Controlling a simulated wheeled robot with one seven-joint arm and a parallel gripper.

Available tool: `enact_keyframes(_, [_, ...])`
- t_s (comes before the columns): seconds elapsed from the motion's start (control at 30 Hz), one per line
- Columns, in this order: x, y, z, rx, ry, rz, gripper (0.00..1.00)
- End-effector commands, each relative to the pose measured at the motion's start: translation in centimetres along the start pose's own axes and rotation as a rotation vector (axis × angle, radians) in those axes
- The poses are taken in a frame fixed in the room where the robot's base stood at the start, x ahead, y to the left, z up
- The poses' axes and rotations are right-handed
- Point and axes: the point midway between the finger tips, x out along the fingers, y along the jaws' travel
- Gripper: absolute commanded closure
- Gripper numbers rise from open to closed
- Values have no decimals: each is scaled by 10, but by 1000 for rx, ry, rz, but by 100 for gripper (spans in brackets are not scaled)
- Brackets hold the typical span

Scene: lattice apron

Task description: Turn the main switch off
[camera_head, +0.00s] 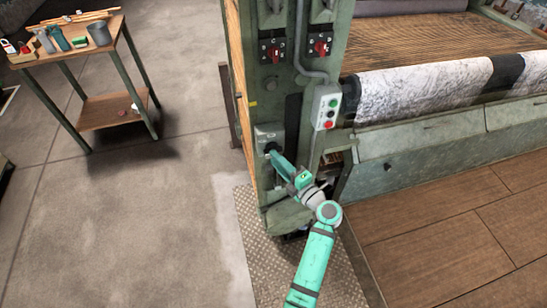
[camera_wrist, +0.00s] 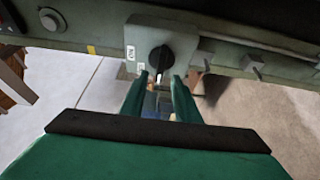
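A grey switch box with a black rotary knob (camera_wrist: 160,59) is fixed to the green machine post; the knob's pale pointer mark faces my gripper in the wrist view. In the head view the box (camera_head: 268,130) is low on the post, its knob partly hidden by my gripper (camera_head: 273,150). In the wrist view my gripper (camera_wrist: 160,82) has its two green fingers apart, tips just short of the knob or at its edges; I cannot tell if they touch. Nothing else is between them. Two red rotary switches, left (camera_head: 272,50) and right (camera_head: 320,47), sit higher on the post.
A roller with whitish fabric (camera_head: 425,90) lies to the right. A small workbench (camera_head: 75,48) with tools stands far left. The floor between is clear.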

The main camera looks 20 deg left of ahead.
Motion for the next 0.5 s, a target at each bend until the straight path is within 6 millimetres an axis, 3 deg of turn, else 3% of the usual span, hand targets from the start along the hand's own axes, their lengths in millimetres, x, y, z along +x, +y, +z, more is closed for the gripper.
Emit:
enact_keyframes(0.3, [-60,-1,0,1,-1,0,71])
enact_keyframes(0.5, [-81,-1,0,0,-1,-1,71])
